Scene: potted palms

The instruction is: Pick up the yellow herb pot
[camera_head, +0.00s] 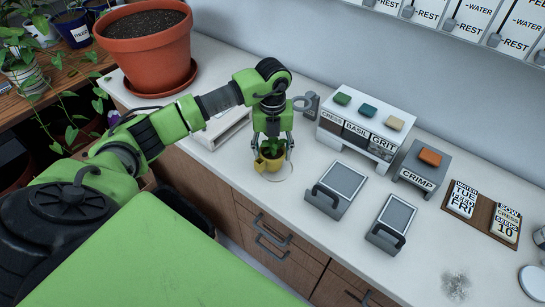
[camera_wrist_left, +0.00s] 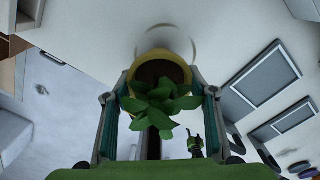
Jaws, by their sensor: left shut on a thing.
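The yellow herb pot (camera_head: 271,163) is a small pot with green leaves, in the middle of the head view above or on the white counter. My left gripper (camera_head: 271,146) comes down over it from above, with its fingers on either side of the pot, shut on it. In the left wrist view the yellow pot (camera_wrist_left: 163,68) with dark soil and leaves sits between the fingers of the gripper (camera_wrist_left: 158,95). A pale ring shows on the counter beside and below the pot. I cannot tell whether the pot touches the counter.
The white counter (camera_head: 315,235) holds a dispenser labelled cress, basil and grit (camera_head: 356,137), a grey crimp box (camera_head: 421,168) and two grey-topped devices (camera_head: 341,180) (camera_head: 394,216). A large terracotta pot (camera_head: 150,55) stands at the back left.

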